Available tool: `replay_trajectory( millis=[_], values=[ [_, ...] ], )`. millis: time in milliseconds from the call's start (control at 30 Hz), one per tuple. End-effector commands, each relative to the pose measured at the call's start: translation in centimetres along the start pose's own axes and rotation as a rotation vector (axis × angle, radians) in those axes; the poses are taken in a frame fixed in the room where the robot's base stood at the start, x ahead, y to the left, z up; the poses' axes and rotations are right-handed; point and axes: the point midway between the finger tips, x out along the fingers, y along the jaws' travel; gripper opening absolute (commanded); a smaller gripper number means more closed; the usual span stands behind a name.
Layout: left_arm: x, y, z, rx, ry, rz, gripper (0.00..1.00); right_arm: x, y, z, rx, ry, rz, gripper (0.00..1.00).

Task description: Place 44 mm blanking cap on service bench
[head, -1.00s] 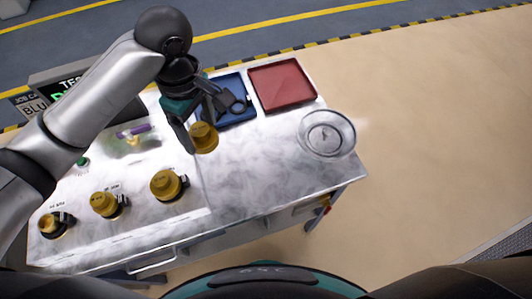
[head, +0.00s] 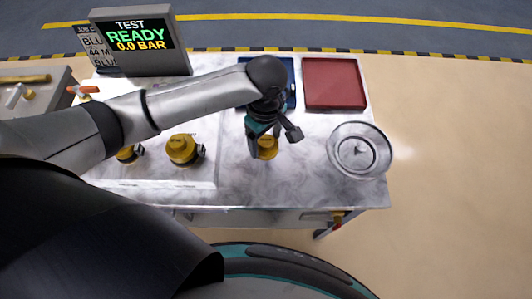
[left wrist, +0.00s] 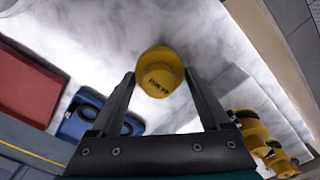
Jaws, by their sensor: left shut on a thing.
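My left gripper (head: 269,140) is shut on a yellow blanking cap (head: 268,153). The left wrist view shows the cap (left wrist: 160,72) between the two fingertips, with dark lettering too small to read surely. They are over the bare, pale marbled top of the service bench (head: 313,178), left of the clear bowl and toward the front edge. I cannot tell whether the cap touches the bench or hangs just above it. My right gripper is in neither view.
Other yellow caps (head: 182,149) sit on the left panel. A blue tray (head: 291,88) and a red tray (head: 335,83) lie at the back. A clear round bowl (head: 360,150) stands at right. A screen (head: 140,36) reads "TEST READY 0.0 BAR". Bare bench lies right of the gripper.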

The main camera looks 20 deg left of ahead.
Motion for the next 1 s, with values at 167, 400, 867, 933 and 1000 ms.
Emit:
replay_trajectory(
  millis=[167,400,867,933,1000],
  values=[
    [2.3,0.0,0.0,0.001,0.000,0.000,0.26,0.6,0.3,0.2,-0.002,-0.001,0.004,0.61],
    [5.3,0.0,0.0,0.000,0.001,-0.001,0.26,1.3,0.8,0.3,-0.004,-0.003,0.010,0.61],
    [6.8,0.1,0.0,0.001,0.000,0.001,0.26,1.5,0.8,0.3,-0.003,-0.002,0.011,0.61],
    [7.0,0.0,0.1,0.001,-0.001,0.001,0.26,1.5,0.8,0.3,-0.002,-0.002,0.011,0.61],
    [7.0,0.1,0.0,0.001,0.000,0.002,0.87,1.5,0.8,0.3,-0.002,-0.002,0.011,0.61]
  ],
)
